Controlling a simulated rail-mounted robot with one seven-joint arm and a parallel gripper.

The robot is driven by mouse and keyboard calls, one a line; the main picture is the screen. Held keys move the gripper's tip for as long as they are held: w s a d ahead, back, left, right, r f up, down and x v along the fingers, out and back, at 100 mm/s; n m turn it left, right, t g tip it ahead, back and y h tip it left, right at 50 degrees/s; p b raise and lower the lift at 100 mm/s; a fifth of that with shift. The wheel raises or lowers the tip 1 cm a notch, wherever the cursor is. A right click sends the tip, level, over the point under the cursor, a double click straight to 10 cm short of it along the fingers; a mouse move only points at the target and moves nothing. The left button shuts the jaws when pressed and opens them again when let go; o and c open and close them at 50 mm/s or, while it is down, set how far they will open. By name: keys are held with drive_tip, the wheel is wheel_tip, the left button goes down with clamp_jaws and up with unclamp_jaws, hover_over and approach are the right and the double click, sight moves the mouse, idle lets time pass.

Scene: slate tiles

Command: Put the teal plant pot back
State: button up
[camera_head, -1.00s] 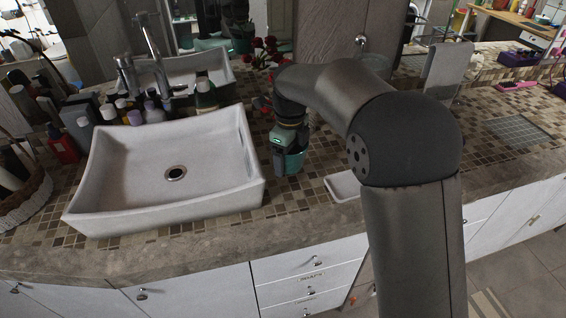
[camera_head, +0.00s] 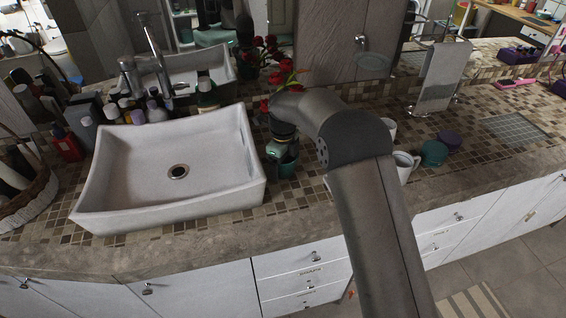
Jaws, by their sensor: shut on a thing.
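The teal plant pot (camera_head: 288,168) is at the counter just right of the white sink. My gripper (camera_head: 281,154) reaches down over it from above and is shut on it. The fingertips and the pot's upper part are mostly hidden by the gripper body. I cannot tell whether the pot's base touches the tiles. Red flowers with green leaves (camera_head: 284,76) show behind my arm.
The white sink (camera_head: 120,190) stands close on the left. Right of my arm are white mugs (camera_head: 405,166), a teal round item (camera_head: 433,154) and a purple one (camera_head: 450,141). Bottles (camera_head: 140,108) crowd behind the sink. A towel stand (camera_head: 440,78) stands farther right.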

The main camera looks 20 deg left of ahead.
drive_tip(key=shift+f, duration=0.15)
drive_tip(key=o, duration=1.2)
wheel_tip(320, 180, up, 12)
drive_tip(key=shift+r+b, duration=0.2)
drive_tip(key=shift+b, duration=0.5)
drive_tip(key=s+d+r+n, duration=0.2)
drive_tip(key=s+d+n, duration=0.15)
drive_tip(key=d, duration=0.45)
drive_tip(key=s+d+r+n, duration=0.2)
drive_tip(key=s+d+n, duration=0.15)
drive_tip(key=d, duration=0.45)
drive_tip(key=s+d+r+n, duration=0.2)
drive_tip(key=s+d+n, duration=0.15)
drive_tip(key=d, duration=0.55)
drive_tip(key=s+d+f+n, duration=0.2)
drive_tip(key=s+d+n, duration=0.1)
drive_tip(key=s, duration=0.4)
drive_tip(key=s+d+f+n, duration=0.2)
drive_tip(key=s+d+n, duration=0.1)
drive_tip(key=s, duration=0.4)
drive_tip(key=s+d+f+n, duration=0.2)
drive_tip(key=s+d+n, duration=0.2)
drive_tip(key=s, duration=0.3)
drive_tip(key=shift+d+f+t, duration=0.3)
drive_tip(key=shift+d+f, duration=0.1)
drive_tip(key=shift+d, duration=0.35)
